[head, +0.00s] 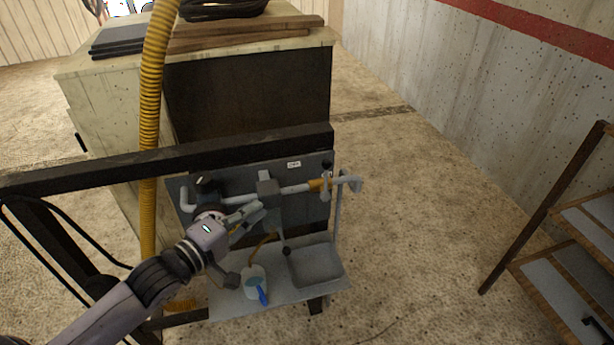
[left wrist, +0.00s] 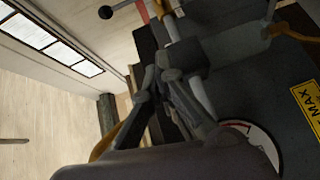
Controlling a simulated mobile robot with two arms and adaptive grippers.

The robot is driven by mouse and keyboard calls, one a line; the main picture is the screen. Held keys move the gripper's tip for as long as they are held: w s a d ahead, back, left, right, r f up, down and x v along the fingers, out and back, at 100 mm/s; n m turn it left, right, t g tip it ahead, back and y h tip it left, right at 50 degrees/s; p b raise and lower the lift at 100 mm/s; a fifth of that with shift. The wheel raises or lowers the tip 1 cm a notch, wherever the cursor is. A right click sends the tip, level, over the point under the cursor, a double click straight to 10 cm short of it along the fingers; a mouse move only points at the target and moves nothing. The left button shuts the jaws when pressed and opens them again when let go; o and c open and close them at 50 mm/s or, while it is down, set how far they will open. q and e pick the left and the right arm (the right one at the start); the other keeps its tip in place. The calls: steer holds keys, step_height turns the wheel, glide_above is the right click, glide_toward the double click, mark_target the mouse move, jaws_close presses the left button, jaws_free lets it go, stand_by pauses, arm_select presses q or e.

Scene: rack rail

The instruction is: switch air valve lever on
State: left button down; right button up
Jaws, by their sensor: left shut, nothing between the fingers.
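A grey panel (head: 235,178) hangs under a dark rail and carries a light pipe (head: 295,189). At the pipe's right end is an orange-yellow fitting (head: 318,185). A lever with a dark ball knob (head: 326,165) stands up there, and I take it for the air valve lever. The ball knob also shows in the left wrist view (left wrist: 105,12), top left, on a thin rod. My left gripper (head: 254,212) is shut and empty in front of the panel, left of and below the lever, apart from it. Its fingers (left wrist: 160,78) also show in the left wrist view. My right gripper is out of view.
A shelf below the panel holds a grey tray (head: 316,264) and a whitish container with a blue part (head: 256,284). A yellow hose (head: 152,100) hangs at left. A gauge (left wrist: 262,140) and a yellow MAX label (left wrist: 306,105) are close to the wrist.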

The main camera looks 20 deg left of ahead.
mark_target(326, 181)
arm_select(q)
steer(key=r, duration=0.2)
steer(key=d+r+n+h, duration=0.1)
steer(key=shift+s+r+t, duration=0.15)
steer(key=shift+r+t, duration=0.25)
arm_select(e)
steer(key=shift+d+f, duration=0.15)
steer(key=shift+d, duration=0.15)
arm_select(q)
steer(key=s+d+p+x, duration=0.1)
steer(key=d+p+x, duration=0.1)
steer(key=x, duration=1.1)
steer(key=shift+d, duration=0.45)
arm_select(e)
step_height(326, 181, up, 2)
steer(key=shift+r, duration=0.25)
arm_select(q)
steer(key=shift+r+p, duration=0.1)
steer(key=shift+p, duration=0.2)
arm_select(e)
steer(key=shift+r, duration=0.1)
